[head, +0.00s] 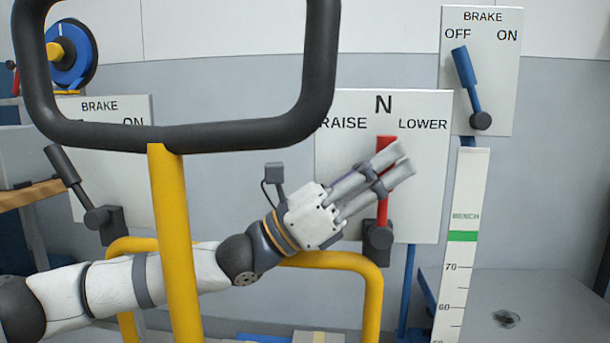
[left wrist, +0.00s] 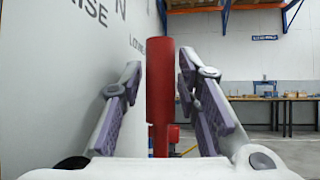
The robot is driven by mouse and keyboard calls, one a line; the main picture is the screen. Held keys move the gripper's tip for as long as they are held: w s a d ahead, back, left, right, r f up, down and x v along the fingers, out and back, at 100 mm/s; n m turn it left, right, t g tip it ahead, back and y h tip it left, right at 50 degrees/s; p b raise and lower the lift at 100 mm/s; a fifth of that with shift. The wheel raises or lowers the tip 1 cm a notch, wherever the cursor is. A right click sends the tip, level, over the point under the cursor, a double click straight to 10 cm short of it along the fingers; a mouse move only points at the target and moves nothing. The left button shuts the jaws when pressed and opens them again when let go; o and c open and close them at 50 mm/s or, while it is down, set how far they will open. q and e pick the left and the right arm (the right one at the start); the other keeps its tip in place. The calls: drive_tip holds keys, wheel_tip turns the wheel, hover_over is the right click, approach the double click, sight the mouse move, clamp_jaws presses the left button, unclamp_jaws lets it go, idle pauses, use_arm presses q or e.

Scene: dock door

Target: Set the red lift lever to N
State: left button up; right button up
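The red lift lever (head: 383,208) stands nearly upright on a white panel (head: 338,165) marked RAISE, N and LOWER. Its top lies just under the letter N (head: 383,103). My left gripper (head: 400,160) reaches in from the left, its fingers crossing in front of the lever's upper part. In the left wrist view the red lever (left wrist: 160,85) stands between my two fingers (left wrist: 160,75). The fingers are apart, with a narrow gap beside the lever, so the gripper looks open around it. My right gripper is not in view.
A blue brake lever (head: 465,75) is on a panel at upper right, a black brake lever (head: 75,185) at left. A black-rimmed frame (head: 325,70) on a yellow post (head: 172,230) stands in front of my arm. A yellow rail (head: 370,285) runs below the gripper.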

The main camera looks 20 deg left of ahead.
use_arm(q)
drive_tip(key=s+a+f, duration=0.1)
drive_tip(key=s+a, duration=0.2)
drive_tip(key=a, duration=0.3)
drive_tip(key=s+a+f, duration=0.1)
drive_tip(key=s+a, duration=0.3)
drive_tip(key=a, duration=0.3)
drive_tip(key=shift+s+a+f, duration=0.2)
drive_tip(key=shift+s+a, duration=0.1)
